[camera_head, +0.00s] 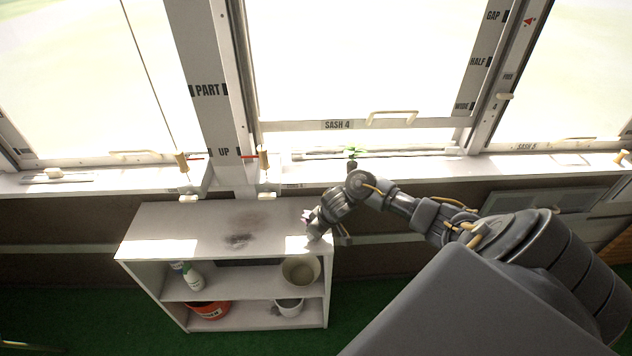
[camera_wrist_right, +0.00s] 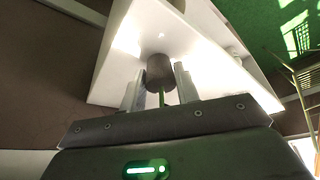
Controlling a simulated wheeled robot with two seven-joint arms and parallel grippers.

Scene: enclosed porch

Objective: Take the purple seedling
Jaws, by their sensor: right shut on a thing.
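My right gripper (camera_head: 312,229) is at the right end of the shelf unit's top. In the right wrist view its two fingers (camera_wrist_right: 159,88) are shut on a seedling, at its thin green stem (camera_wrist_right: 162,99). A dark brown cylindrical root plug (camera_wrist_right: 160,72) shows at the end of the stem, in front of the white shelf top. A small purple patch of the seedling (camera_head: 305,215) shows beside the gripper in the head view; the hand hides the rest. I cannot tell whether the plug touches the shelf. My left gripper is not in view.
The white shelf unit (camera_head: 165,222) has a dark stain on top and holds a spray bottle (camera_head: 192,277), an orange pot (camera_head: 208,310) and pale pots (camera_head: 300,271). The shelf top's left part is clear.

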